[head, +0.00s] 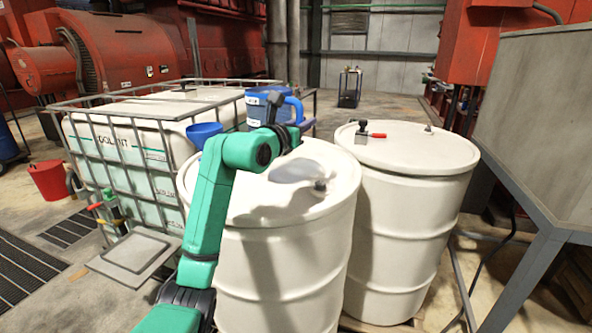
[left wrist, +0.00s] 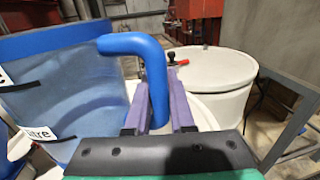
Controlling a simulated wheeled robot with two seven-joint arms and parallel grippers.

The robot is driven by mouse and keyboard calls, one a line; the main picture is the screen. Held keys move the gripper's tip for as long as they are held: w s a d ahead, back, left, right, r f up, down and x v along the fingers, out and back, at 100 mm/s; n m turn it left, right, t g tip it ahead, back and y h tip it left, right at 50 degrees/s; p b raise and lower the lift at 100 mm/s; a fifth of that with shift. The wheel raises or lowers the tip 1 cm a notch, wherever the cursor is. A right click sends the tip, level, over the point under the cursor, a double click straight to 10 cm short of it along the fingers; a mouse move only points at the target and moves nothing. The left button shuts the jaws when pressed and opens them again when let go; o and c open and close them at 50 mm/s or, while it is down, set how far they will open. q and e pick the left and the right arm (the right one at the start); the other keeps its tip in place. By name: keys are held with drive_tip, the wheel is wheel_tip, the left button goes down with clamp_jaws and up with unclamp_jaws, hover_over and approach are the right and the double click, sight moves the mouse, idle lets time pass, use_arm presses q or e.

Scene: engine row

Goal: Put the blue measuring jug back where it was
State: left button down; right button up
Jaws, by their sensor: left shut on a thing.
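The blue measuring jug (head: 258,108) is at the far side of the near white drum, by the right end of the caged coolant tank. In the left wrist view the jug (left wrist: 70,85) fills the left side, with a label reading "Litre". My left gripper (left wrist: 158,85) has its two purple fingers on either side of the jug's blue handle and is shut on it. In the head view my left gripper (head: 284,132) is partly hidden behind my wrist. The jug's underside is hidden, so I cannot tell whether it rests on anything. My right gripper is not in view.
The near white drum (head: 255,255) has a clear object (head: 294,171) on its lid. A second drum (head: 415,155) carries a red-handled fitting. A blue funnel (head: 204,131) sits by the caged coolant tank (head: 122,146). A grey metal stand (head: 540,120) blocks the right.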

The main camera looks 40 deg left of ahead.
use_arm(q)
wheel_tip(320, 180, down, 12)
drive_tip(key=shift+s+f, duration=0.1)
drive_tip(key=shift+d, duration=0.1)
drive_tip(key=c, duration=0.8)
unclamp_jaws()
drive_tip(key=shift+f, duration=0.1)
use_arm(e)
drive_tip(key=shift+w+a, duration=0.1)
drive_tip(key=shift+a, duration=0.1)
